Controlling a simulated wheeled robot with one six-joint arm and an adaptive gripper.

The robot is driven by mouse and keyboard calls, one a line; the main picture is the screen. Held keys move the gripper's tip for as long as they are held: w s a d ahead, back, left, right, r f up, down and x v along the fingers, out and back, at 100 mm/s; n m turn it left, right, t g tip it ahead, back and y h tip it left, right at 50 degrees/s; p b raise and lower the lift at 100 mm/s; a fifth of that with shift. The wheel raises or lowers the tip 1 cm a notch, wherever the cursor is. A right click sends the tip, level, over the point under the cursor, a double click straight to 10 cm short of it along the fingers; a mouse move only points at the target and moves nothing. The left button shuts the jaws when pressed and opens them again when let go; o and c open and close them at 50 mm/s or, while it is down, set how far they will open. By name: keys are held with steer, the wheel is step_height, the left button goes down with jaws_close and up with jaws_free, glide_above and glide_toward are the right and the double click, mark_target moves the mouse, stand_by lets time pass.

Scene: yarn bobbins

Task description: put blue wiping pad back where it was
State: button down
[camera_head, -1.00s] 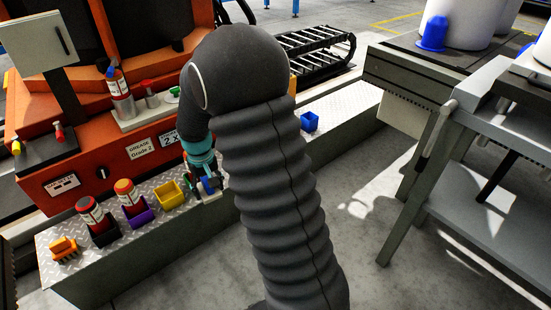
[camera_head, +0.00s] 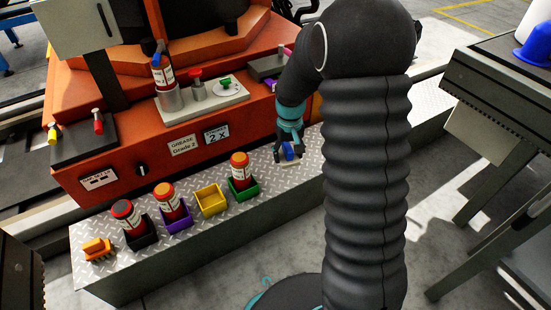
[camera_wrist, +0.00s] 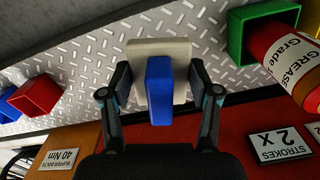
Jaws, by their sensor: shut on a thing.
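The blue wiping pad has a blue handle on a pale, whitish base. It shows in the wrist view (camera_wrist: 160,90) and, small, in the head view (camera_head: 289,152). My gripper (camera_wrist: 160,82) is shut on the pad, with one finger on each side of it. In the head view my gripper (camera_head: 286,146) is low over the checkered metal ledge, right of the green bin. I cannot tell whether the pad's base touches the ledge.
On the ledge (camera_head: 200,230) stand an orange brush (camera_head: 97,248), black (camera_head: 140,237), purple (camera_head: 178,222) and green (camera_head: 245,190) bins with bottles, and an empty yellow bin (camera_head: 211,200). A red bin (camera_wrist: 36,95) and a blue bin (camera_wrist: 8,105) show in the wrist view.

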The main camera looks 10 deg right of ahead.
steer(key=d+r+n+p, duration=0.2)
steer(key=d+n+p, duration=0.15)
steer(key=d, duration=0.45)
glide_above(279, 171)
steer(key=shift+m, duration=0.25)
step_height(279, 171, down, 7)
steer(key=shift+f+b, duration=0.2)
steer(key=shift+b, duration=0.25)
steer(key=shift+f, duration=2)
steer(key=shift+f+b, duration=0.15)
steer(key=shift+b, duration=0.25)
steer(key=shift+c, duration=1.2)
jaws_free()
